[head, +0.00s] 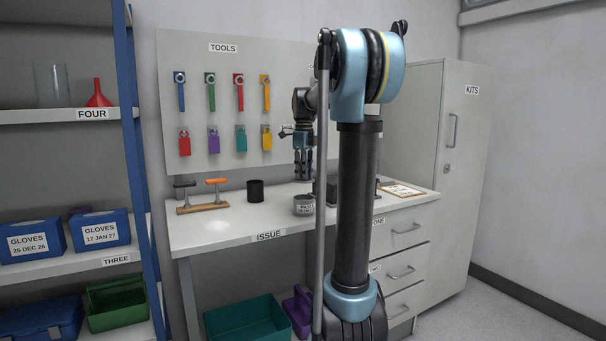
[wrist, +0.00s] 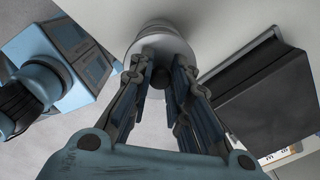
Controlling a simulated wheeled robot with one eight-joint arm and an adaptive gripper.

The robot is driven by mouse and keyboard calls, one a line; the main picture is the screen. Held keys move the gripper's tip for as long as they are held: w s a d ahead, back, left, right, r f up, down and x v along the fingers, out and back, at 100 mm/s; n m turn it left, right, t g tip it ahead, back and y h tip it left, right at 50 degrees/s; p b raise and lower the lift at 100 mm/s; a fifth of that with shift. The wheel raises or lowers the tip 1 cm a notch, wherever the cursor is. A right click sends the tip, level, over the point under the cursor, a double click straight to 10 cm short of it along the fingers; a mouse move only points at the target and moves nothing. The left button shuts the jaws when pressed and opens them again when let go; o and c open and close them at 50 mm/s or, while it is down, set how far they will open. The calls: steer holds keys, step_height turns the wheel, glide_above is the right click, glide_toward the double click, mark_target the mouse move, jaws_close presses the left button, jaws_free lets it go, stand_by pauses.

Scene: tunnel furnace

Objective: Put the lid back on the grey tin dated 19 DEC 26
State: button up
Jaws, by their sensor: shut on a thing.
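The grey tin (head: 304,207) stands on the white bench, with a small label too blurred to read. My gripper (head: 303,174) points down above it. It is shut on the grey round lid (head: 303,181), which appears level and a little above the tin, with a gap between them. In the wrist view the fingers of my gripper (wrist: 160,82) close on the dark knob at the middle of the lid (wrist: 155,43).
A black cup (head: 255,190) and a wooden rack with handled tools (head: 203,208) stand left on the bench (head: 220,235). A dark box (wrist: 265,95) lies close right of the lid in the wrist view. A clipboard (head: 402,190) lies at the bench's right. A tool board (head: 222,130) stands behind.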

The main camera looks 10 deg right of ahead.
steer(key=shift+m, duration=0.3)
steer(key=shift+f, duration=3)
steer(key=shift+s+f, duration=0.1)
steer(key=o, duration=0.9)
steer(key=shift+o, duration=0.2)
steer(key=o, duration=0.5)
